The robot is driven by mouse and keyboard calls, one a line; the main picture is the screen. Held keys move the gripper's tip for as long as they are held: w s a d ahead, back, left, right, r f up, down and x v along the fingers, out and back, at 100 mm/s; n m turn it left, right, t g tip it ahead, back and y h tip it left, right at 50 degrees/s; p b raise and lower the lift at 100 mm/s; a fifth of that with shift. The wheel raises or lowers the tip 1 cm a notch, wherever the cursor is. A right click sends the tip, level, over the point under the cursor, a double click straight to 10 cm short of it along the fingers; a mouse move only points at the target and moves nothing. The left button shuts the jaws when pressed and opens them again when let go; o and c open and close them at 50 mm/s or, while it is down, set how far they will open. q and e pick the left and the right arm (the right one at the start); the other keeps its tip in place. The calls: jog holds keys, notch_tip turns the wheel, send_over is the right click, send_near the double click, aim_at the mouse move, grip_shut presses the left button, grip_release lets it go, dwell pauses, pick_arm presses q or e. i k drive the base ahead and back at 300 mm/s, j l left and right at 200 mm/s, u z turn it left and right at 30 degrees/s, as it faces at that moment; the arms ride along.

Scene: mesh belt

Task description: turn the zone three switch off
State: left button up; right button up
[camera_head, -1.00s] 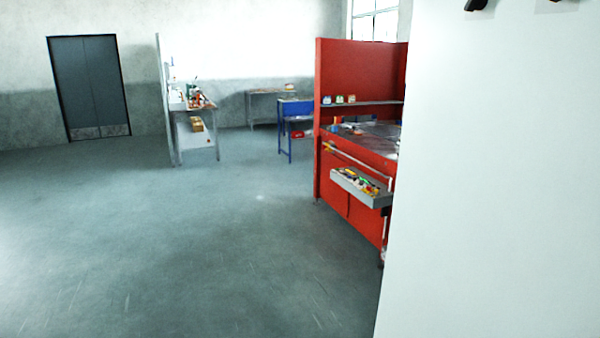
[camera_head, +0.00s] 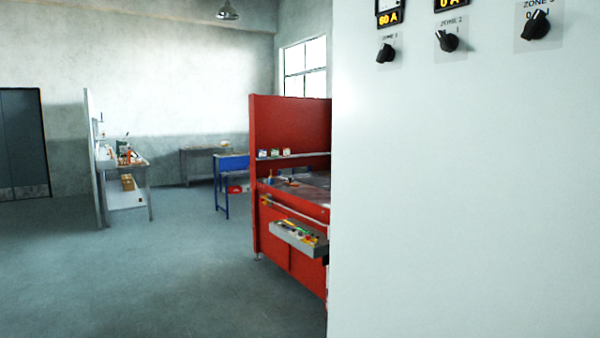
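The zone three switch (camera_head: 536,25) is a black rotary knob on a pale plate at the top right of the head view. Its label above is partly cut by the frame edge, with "0" and "I" marks beside the knob. The knob is tilted toward the upper right, toward the "I". The zone 2 knob (camera_head: 448,41) and the zone 1 knob (camera_head: 386,53) are to its left on the same white cabinet face (camera_head: 460,200). Neither of my grippers shows in the view.
Amber displays (camera_head: 389,17) sit above the left knobs. A red workbench (camera_head: 290,190) with a grey tray (camera_head: 298,238) stands left of the cabinet. A blue table (camera_head: 232,165) and a grey shelf bench (camera_head: 125,185) are farther back. The floor (camera_head: 150,275) at left is clear.

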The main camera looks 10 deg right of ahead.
aim_at(538, 26)
jog(key=z, duration=1.45)
jog(key=j+z, duration=0.35)
jog(key=j, duration=1.05)
